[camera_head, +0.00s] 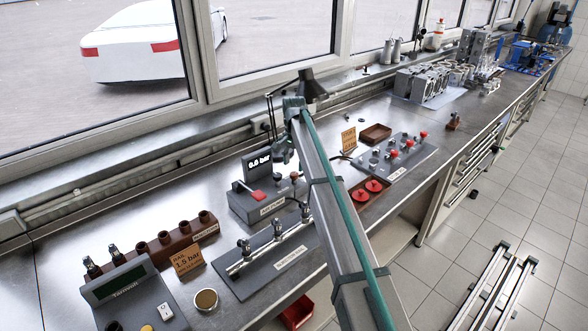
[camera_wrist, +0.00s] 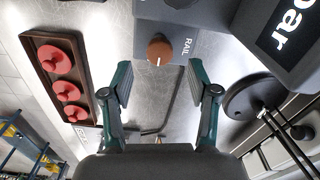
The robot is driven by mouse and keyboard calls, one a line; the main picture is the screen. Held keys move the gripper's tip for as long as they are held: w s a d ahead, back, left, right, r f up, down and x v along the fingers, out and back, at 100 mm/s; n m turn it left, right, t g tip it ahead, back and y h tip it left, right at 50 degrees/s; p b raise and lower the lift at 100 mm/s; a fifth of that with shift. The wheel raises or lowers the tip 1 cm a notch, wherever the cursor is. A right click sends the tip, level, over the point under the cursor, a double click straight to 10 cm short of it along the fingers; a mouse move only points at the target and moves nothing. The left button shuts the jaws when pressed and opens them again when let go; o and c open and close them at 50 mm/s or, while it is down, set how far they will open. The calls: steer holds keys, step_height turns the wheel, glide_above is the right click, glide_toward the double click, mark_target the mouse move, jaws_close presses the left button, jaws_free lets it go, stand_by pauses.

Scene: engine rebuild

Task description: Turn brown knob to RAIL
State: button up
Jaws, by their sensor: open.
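The brown knob (camera_wrist: 159,50) shows in the upper middle of the wrist view, on a grey panel. A short white mark is on its lower side in that picture. The word RAIL (camera_wrist: 184,29) is printed to the right of the knob. My gripper (camera_wrist: 160,84) is open and empty, its two dark green fingers apart on either side below the knob in the picture, not touching it. In the head view, my gripper (camera_head: 283,148) hangs beside the grey control box (camera_head: 245,207) with its 0.0 bar display.
The bar display (camera_wrist: 290,25) is at the upper right of the wrist view. A brown tray with red caps (camera_wrist: 50,38) is at the left. A round dark object (camera_wrist: 252,96) with rods is close to the right finger. A rail holder (camera_head: 268,260) lies in front of the box.

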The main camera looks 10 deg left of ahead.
mark_target(294, 173)
steer(key=shift+f+p, duration=0.5)
steer(key=shift+f, duration=1.6)
jaws_close()
